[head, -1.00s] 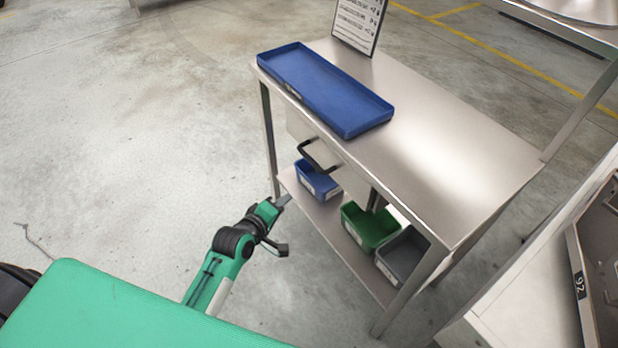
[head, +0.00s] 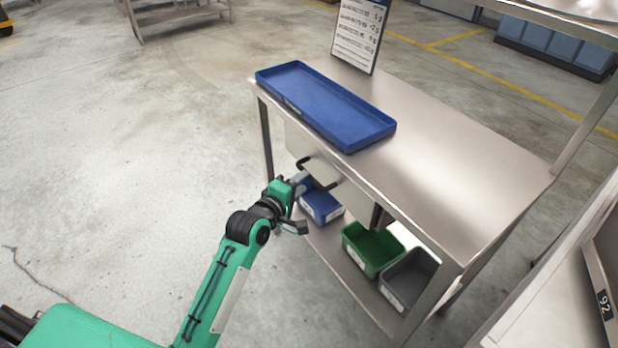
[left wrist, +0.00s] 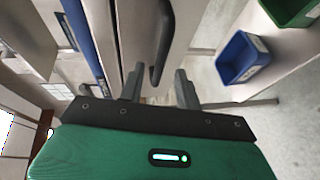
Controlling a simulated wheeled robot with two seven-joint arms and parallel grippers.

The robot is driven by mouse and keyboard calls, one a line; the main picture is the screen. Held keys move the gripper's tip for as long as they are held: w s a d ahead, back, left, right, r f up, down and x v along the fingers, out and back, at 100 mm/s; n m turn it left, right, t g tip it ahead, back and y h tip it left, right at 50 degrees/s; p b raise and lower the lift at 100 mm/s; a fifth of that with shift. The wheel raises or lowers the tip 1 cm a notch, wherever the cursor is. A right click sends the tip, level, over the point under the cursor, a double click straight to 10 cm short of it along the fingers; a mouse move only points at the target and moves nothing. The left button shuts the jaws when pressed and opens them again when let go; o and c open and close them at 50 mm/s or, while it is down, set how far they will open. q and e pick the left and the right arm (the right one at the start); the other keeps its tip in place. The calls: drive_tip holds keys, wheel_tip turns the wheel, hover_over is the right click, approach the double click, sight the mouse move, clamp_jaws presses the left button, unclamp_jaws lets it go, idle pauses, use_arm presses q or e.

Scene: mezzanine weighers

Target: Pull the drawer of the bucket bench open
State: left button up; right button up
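The bucket bench (head: 440,150) is a steel table at the right of the head view, with a grey drawer (head: 352,199) under its top. The drawer looks shut. Its dark bar handle (head: 304,161) is partly hidden by my left gripper (head: 303,203), which is close in front of the drawer. In the left wrist view, my left gripper (left wrist: 160,80) is open with its fingers apart. The dark handle (left wrist: 162,45) lies ahead, its near end between the fingertips. I see no contact. My right gripper is not in view.
A blue tray (head: 325,105) and a sign (head: 358,35) are on the bench top. Blue (head: 320,206), green (head: 372,250) and grey (head: 408,280) bins stand on the lower shelf. Another unit (head: 560,270) is close at the right. Floor at the left is clear.

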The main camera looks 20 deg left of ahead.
use_arm(q)
drive_tip(key=shift+x, duration=2.3)
clamp_jaws()
